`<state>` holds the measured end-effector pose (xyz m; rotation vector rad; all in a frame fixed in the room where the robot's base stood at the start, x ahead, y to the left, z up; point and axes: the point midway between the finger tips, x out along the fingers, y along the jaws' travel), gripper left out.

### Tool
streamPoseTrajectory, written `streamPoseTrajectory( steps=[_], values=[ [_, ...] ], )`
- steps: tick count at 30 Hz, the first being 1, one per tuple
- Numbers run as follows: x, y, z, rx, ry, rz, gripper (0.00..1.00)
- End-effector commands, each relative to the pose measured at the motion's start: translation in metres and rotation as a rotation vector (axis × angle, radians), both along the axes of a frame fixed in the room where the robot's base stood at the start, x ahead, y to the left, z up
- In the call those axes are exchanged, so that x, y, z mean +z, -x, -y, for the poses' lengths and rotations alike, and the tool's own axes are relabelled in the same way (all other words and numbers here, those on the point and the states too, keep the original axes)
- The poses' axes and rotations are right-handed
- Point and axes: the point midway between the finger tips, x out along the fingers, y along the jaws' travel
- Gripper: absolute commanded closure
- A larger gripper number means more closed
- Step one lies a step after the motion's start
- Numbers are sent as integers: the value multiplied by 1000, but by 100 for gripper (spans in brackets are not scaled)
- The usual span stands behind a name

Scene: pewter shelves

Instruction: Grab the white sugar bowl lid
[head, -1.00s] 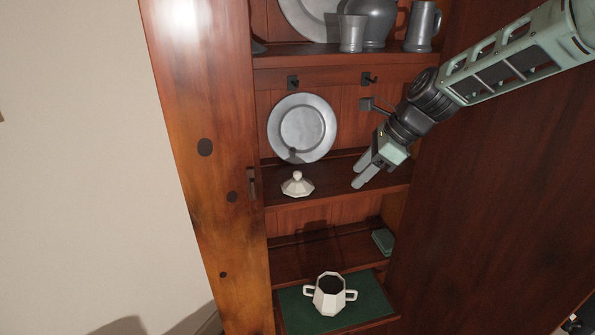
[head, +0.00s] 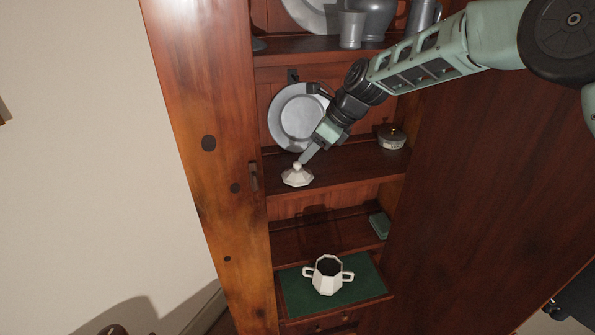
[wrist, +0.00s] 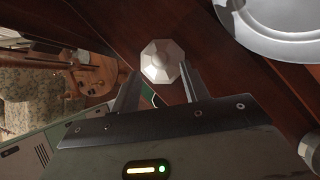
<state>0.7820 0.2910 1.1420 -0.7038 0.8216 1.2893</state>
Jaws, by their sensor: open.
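The white faceted sugar bowl lid (head: 298,177) with a round knob sits on the middle shelf, near its left end. My gripper (head: 303,158) is just above and behind the lid's knob in the head view, reaching in from the upper right. In the wrist view the lid (wrist: 162,62) lies just beyond the two open fingertips (wrist: 160,80), roughly centred between them. I cannot tell whether a finger touches it. The white two-handled sugar bowl (head: 328,277) stands open on a green mat lower down.
A pewter plate (head: 300,115) leans upright behind the lid. A small round lidded pot (head: 391,138) stands at the shelf's right. The green mat (head: 361,289) lies on the lower ledge. A wooden cabinet side (head: 208,170) borders the left.

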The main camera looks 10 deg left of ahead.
Motion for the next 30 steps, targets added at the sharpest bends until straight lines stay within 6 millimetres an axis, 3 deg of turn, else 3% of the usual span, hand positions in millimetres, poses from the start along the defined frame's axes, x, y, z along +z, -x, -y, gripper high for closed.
streamPoseTrajectory(
  steps=[9, 18, 23, 24, 30],
  values=[
    [-36, -3, -25, 1, 1, 0, 55],
    [-42, -3, -27, 1, 0, 1, 55],
    [-42, -3, -27, 1, 1, 0, 96],
    [-42, -3, -27, 1, 1, 0, 100],
    [-41, -4, -27, 2, 0, 1, 100]
  ],
)
